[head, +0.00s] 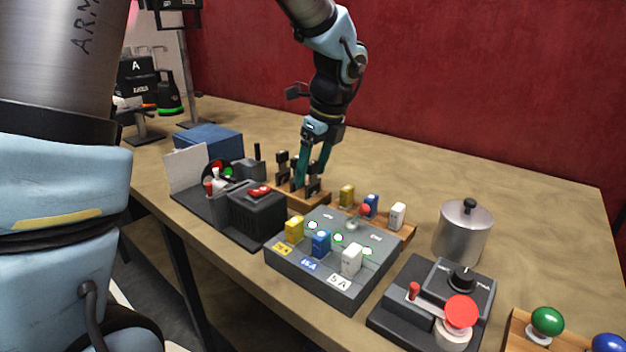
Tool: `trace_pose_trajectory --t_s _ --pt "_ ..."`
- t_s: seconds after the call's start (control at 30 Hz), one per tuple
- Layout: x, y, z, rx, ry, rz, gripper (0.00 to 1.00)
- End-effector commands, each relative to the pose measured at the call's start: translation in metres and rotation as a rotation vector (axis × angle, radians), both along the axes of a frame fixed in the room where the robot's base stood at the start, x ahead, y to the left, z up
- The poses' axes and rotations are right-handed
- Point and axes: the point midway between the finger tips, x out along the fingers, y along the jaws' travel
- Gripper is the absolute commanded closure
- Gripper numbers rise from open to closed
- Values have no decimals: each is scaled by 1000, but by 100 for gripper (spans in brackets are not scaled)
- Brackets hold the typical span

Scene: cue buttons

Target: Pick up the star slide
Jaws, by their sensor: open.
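My gripper (312,167) points down over a wooden stand (306,198) near the middle of the table. Its teal fingers are apart, among the small dark upright pieces (283,163) on that stand. The fingers partly hide these pieces. No star mark can be made out on any of them at this size, so I cannot tell which piece is the star slide. I see nothing clearly held between the fingers.
In front of the stand is a grey fuse box (335,262) with coloured blocks. A black box with a red switch (257,212) stands left of it. A metal pot (463,232) and a red-button panel (435,300) are at right. The table's back right is clear.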

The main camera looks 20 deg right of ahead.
Motion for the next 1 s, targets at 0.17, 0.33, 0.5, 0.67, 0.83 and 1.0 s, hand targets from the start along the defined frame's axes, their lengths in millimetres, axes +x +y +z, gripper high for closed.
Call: trace_pose_trajectory --t_s 0.17,0.33,0.5,0.67,0.83,1.0 --pt "4 3 -18 0 0 0 28" --pt "5 3 -21 -1 0 0 28" --pt "5 3 -20 -1 0 0 36" --pt "5 3 -20 -1 0 0 54" --pt "5 3 -20 -1 0 0 74" --pt "5 3 -20 -1 0 0 93"
